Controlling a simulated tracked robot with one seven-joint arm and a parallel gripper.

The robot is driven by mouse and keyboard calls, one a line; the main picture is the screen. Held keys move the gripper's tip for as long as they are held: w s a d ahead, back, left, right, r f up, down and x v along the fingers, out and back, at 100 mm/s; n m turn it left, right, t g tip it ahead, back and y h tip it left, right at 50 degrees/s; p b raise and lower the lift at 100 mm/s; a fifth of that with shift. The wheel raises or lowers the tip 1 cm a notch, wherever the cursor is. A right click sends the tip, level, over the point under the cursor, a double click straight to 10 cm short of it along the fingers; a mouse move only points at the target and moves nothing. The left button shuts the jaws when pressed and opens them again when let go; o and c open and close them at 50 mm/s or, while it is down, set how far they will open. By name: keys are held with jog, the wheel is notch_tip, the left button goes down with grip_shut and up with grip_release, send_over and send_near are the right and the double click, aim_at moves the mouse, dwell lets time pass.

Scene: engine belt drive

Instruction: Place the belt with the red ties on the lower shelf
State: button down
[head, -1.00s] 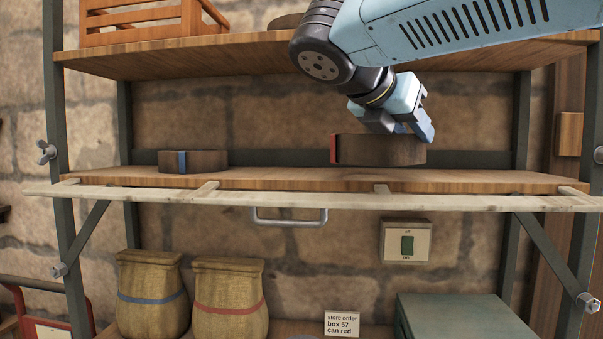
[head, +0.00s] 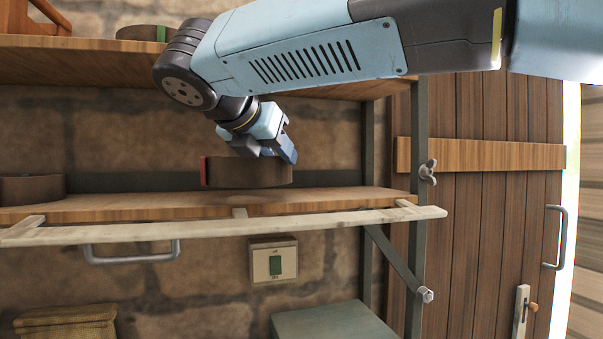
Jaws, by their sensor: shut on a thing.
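The belt with the red ties (head: 250,173) is a dark brown loop with a red band at its left end. My gripper (head: 277,151) is shut on its upper right part from above. The belt is over the lower shelf (head: 120,205), with a dark shadow on the boards beneath it. It looks slightly above the boards, but I cannot tell surely whether it touches. Another brown belt (head: 30,188) rests on the lower shelf at the left, cut by the picture edge.
A belt with a green tie (head: 143,32) lies on the upper shelf (head: 80,60). A pale wooden rail (head: 330,222) runs along the lower shelf's front. A right post (head: 417,150) bounds the shelves. The lower shelf is clear between the two belts.

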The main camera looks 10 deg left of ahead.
jog(key=w+d, duration=0.1)
jog(key=w, duration=0.3)
jog(key=w+d, duration=0.2)
jog(key=w, duration=0.3)
jog(key=w+d, duration=0.1)
jog(key=w, duration=0.3)
jog(key=shift+w+d, duration=0.15)
jog(key=shift+w, duration=0.25)
jog(key=shift+f, duration=1.75)
jog(key=c, duration=0.7)
grip_release()
jog(key=shift+o, duration=0.2)
jog(key=shift+s+r, duration=0.1)
jog(key=v, duration=1.1)
jog(key=shift+s+r, duration=0.15)
jog(key=shift+s, duration=0.2)
